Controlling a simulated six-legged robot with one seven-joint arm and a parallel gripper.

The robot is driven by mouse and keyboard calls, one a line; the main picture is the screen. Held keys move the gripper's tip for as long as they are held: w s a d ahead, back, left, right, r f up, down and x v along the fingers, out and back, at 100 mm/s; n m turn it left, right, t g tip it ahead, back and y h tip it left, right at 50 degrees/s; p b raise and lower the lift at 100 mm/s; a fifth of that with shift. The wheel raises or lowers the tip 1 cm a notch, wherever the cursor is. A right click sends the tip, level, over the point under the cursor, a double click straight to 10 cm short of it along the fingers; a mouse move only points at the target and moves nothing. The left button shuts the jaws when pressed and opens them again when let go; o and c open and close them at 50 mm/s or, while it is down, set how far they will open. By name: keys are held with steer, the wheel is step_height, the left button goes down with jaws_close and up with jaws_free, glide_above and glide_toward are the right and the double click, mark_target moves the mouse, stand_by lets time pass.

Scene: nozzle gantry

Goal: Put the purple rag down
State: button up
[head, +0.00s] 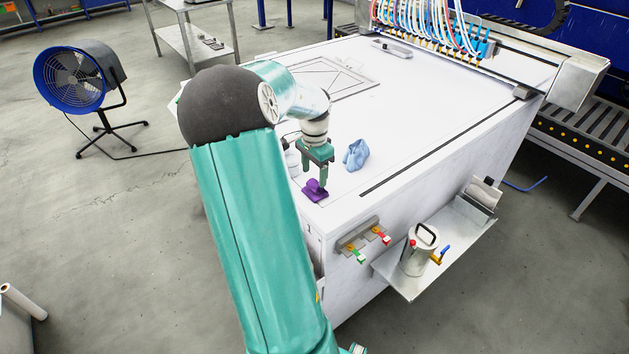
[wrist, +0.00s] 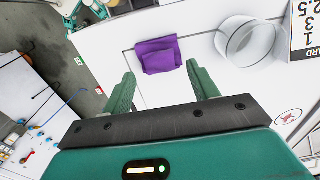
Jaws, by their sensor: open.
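The purple rag (head: 314,190) lies on the white table top (head: 420,110) near its front left corner. In the wrist view the folded purple rag (wrist: 158,55) lies flat on the white surface, just beyond the fingertips. My gripper (head: 318,178) is right above the rag in the head view. In the wrist view my gripper (wrist: 160,82) has its two green fingers spread apart, with nothing held between them. Whether the fingertips touch the rag cannot be told.
A crumpled blue rag (head: 356,155) lies to the right of my gripper. A clear round container (wrist: 243,42) stands right of the purple rag. A metal shelf (head: 440,245) with a can (head: 418,250) juts from the table's side. The middle of the table is mostly clear.

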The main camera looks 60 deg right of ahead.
mark_target(315, 182)
step_height(315, 182, up, 8)
steer(key=w+a+r+n+t, duration=0.15)
steer(key=w+a+n, duration=0.25)
steer(key=a, duration=0.5)
steer(key=w+a+r+n+t, duration=0.1)
steer(key=w+a+r+n, duration=0.2)
steer(key=a, duration=0.6)
steer(key=w+a+r+n+t, duration=0.15)
steer(key=w+a+n, duration=0.25)
steer(key=a, duration=0.5)
steer(key=s+a+n, duration=0.2)
steer(key=a+n, duration=0.2)
steer(key=a, duration=0.3)
steer(key=s+a+r+n+t, duration=0.1)
steer(key=s+a+n, duration=0.2)
steer(key=a, duration=0.4)
steer(key=s+a+r+n, duration=0.1)
steer(key=s+a+n, duration=0.1)
steer(key=a+n, duration=0.3)
steer(key=a, duration=0.3)
steer(key=shift+s+t, duration=0.15)
steer(key=shift+t, duration=0.15)
steer(key=c, duration=0.5)
steer(key=shift+d, duration=0.1)
